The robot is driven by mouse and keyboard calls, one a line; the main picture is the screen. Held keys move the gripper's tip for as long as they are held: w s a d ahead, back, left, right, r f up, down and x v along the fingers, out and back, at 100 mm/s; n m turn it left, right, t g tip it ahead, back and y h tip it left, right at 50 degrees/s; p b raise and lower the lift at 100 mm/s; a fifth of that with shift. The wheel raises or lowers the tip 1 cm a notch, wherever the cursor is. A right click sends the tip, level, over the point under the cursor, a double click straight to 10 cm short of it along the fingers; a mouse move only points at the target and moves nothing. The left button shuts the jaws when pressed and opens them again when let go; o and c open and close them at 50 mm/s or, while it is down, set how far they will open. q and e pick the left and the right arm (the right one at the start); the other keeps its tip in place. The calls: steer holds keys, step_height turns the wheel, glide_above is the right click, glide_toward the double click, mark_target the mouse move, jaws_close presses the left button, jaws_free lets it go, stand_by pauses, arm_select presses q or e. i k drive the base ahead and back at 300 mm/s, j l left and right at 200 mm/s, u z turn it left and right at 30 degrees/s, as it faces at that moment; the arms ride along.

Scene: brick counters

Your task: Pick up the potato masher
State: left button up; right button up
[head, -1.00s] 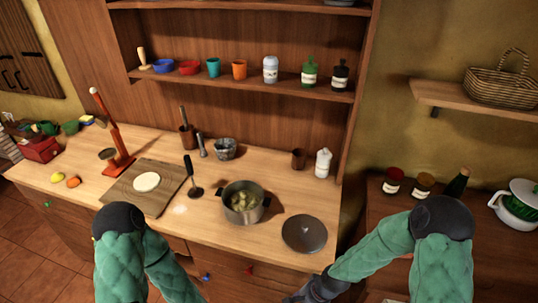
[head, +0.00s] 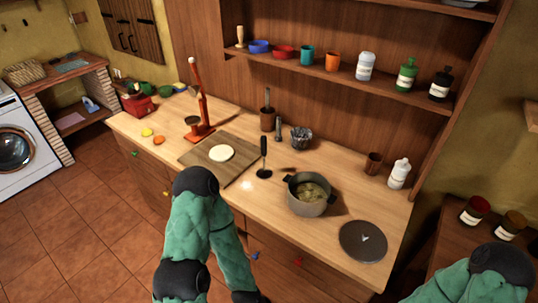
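A dark utensil with an upright black handle and a small flat round foot, which looks like the potato masher (head: 263,158), stands on the wooden counter (head: 262,214). It is just right of a cutting board (head: 190,152) with a round of pale dough (head: 221,153), and left of a grey pot (head: 307,208) of pale chunks.
A dark round lid (head: 363,241) lies right of the pot. A tall red-orange press (head: 200,110) stands behind the board. A brown utensil holder (head: 267,119) and a metal cup (head: 301,138) stand behind the masher. The counter just in front of the masher is clear.

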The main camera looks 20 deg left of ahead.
mark_target(264, 173)
steer(key=i+j, duration=0.1)
steer(key=j, duration=0.35)
steer(key=i+j, duration=0.1)
steer(key=j, duration=0.35)
steer(key=i+j, duration=0.1)
steer(key=j, duration=0.35)
steer(key=i+j, duration=0.1)
steer(key=j, duration=0.35)
steer(key=i+j, duration=0.1)
steer(key=j, duration=0.4)
